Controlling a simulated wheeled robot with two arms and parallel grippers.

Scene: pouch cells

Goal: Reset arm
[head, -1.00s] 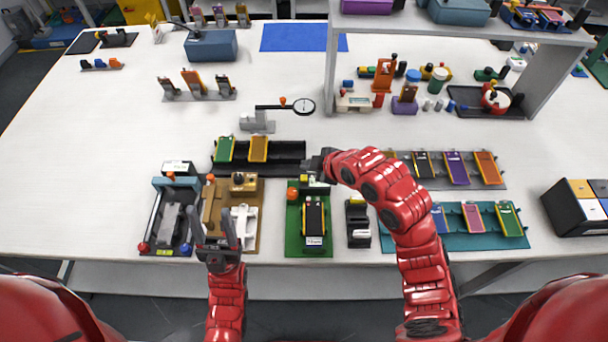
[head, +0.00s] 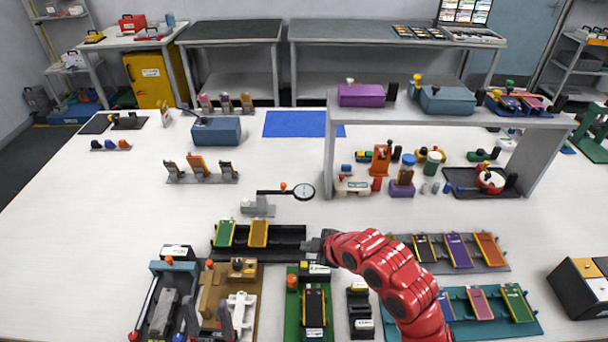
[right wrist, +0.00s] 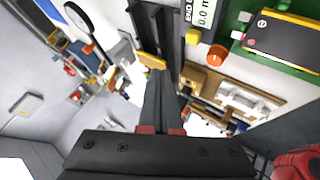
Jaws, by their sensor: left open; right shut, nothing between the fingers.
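My right gripper (head: 312,246) is at the right end of the black rack (head: 285,238), above the back of the green fixture (head: 293,315). Its fingers are together and hold nothing; the closed fingers (right wrist: 163,100) also show in the right wrist view.
The black rack holds a green cell (head: 225,233) and a yellow-orange cell (head: 258,233). A dial gauge (head: 303,192) stands behind it. Cell trays (head: 497,262) lie right of my right arm, below a grey shelf (head: 545,118).

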